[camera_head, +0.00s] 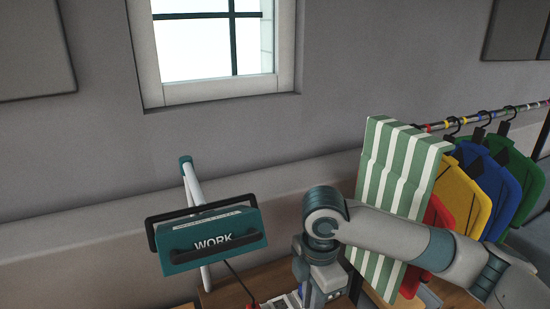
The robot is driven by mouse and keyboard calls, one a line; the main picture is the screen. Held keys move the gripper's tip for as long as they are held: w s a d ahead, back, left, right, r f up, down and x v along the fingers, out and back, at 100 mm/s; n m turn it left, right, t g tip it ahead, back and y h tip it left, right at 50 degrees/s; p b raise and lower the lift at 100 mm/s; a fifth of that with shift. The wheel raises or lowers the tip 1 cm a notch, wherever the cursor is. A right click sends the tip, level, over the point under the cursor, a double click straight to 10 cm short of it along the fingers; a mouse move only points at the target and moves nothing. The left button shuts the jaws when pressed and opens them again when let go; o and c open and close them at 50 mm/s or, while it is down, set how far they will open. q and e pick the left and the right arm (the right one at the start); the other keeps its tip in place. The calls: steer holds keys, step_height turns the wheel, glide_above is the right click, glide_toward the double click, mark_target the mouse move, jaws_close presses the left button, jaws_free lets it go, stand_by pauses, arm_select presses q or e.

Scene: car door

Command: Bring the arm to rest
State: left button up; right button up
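My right arm (400,235) reaches in from the right, with its elbow and forearm stretched across the front of the clothes rack. Its wrist bends down, and the hand of my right gripper (322,287) points down over the table. The fingertips cannot be made out, so I cannot tell whether it is open or shut. My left arm and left gripper are not in view.
A teal WORK box (212,240) with black handles stands left of the hand, by a white pole (192,183). A wooden table (265,280) lies below.

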steer(key=s+a+f+m+t+y, duration=0.1)
steer(key=s+a+f+m+y, duration=0.25)
steer(key=f, duration=0.25)
steer(key=s+a+f+m+t+y, duration=0.1)
steer(key=s+a+f+m+y, duration=0.1)
steer(key=s+a+f+m, duration=0.4)
steer(key=s+d+f+m+t+h, duration=0.1)
steer(key=s+d+f+m+h, duration=0.1)
steer(key=s+d+f+m, duration=0.45)
steer(key=s+d+f+m+h, duration=0.15)
steer(key=s+d, duration=0.25)
steer(key=d, duration=0.5)
steer(key=s+d+f+m+t+h, duration=0.1)
steer(key=s+d+f+m+h, duration=0.15)
steer(key=s+d+f, duration=0.35)
step_height(320, 180, down, 29)
steer(key=g+b, duration=0.2)
steer(key=b, duration=0.2)
steer(key=s+d+f+b, duration=0.1)
steer(key=s+d+f, duration=0.1)
steer(key=s+f, duration=0.7)
steer(key=s+d+f+g+b, duration=0.1)
steer(key=s+d+f+b, duration=0.1)
steer(key=s+f, duration=0.7)
step_height(320, 180, down, 5)
steer(key=shift+r, duration=0.1)
